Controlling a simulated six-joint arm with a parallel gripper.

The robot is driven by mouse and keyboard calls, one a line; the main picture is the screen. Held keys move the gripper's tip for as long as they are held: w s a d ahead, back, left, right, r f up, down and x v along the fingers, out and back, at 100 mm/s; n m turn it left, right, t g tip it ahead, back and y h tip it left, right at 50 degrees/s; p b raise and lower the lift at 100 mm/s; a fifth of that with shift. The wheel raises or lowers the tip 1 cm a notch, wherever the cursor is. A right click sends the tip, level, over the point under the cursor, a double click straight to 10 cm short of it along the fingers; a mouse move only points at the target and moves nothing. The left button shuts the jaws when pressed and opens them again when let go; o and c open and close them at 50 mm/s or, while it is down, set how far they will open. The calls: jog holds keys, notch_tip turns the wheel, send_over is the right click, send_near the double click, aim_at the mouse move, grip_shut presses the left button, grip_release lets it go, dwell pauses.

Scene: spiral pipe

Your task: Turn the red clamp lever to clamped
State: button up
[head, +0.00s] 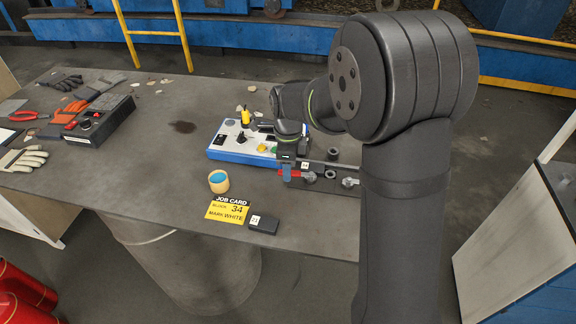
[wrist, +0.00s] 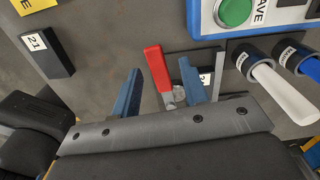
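The red clamp lever (wrist: 156,68) shows in the wrist view as a flat red handle on a small grey metal base, beside a white label (wrist: 206,75). My gripper (wrist: 173,63) is open, with one blue finger on each side of the lever. The left finger looks apart from the lever; I cannot tell whether either finger touches it. In the head view my gripper (head: 287,172) hangs low at the right of the table, and red of the lever (head: 296,174) shows beside a blue finger. The lever's lower end is partly hidden by my gripper's body.
A blue and white control panel (head: 215,152) stands just behind the clamp. Dark collars with a white rod (wrist: 285,95) lie to the right. The table's middle left is mostly clear.

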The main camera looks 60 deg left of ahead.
notch_tip(320, 180, up, 17)
jog(key=shift+r, duration=0.2)
dwell(0.5)
dwell(0.5)
notch_tip(320, 180, down, 18)
jog(key=shift+r, duration=0.2)
dwell(0.4)
jog(key=shift+f, duration=0.1)
jog(key=shift+s+d+n, duration=0.3)
jog(key=shift+d+n, duration=0.1)
jog(key=shift+n, duration=0.5)
dwell(1.4)
